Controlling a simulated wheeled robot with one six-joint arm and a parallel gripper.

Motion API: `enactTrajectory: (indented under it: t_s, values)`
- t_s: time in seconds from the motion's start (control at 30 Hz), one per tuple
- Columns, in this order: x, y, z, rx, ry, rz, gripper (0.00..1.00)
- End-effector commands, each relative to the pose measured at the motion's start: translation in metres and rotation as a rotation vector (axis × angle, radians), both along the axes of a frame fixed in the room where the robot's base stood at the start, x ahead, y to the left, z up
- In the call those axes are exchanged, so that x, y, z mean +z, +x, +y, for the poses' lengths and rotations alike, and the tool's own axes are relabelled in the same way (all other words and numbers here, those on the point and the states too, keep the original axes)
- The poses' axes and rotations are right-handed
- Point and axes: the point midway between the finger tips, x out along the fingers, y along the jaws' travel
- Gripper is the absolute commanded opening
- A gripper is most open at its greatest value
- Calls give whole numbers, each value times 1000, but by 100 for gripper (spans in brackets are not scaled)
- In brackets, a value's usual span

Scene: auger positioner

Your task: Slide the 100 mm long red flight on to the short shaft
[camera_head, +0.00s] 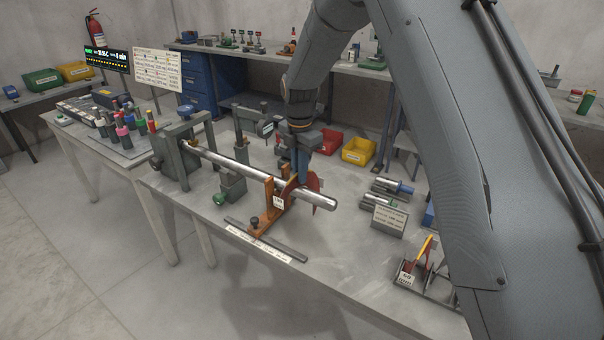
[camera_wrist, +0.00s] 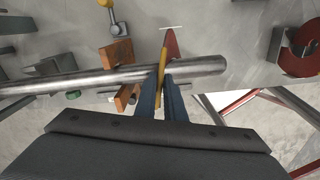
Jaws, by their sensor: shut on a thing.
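A bare metal shaft (camera_head: 235,168) runs from a grey positioner (camera_head: 176,155) on the left to a free end at the right. It also crosses the wrist view (camera_wrist: 110,80). An orange stand (camera_head: 268,214) is under it near the free end. My gripper (camera_head: 301,182) is over the shaft just right of the stand, with its blue fingers (camera_wrist: 164,88) shut on a red flight (camera_head: 313,182). The flight's red and yellow edge shows beyond the shaft in the wrist view (camera_wrist: 171,46). Red shows above and below the shaft, so the flight appears around it; contact is unclear.
A rack (camera_head: 425,284) with a red piece and a yellow-orange part stands at the front right. Short metal shafts (camera_head: 385,196) lie behind a sign (camera_head: 390,220). A yellow bin (camera_head: 358,150) stands behind. A dark bar (camera_head: 272,242) lies along the front edge.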

Motion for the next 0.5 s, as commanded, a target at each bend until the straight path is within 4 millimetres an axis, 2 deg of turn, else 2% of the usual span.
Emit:
enactTrajectory:
  t_s: [0.5]
  values:
    - [1, 7, 9, -1, 0, -1, 0]
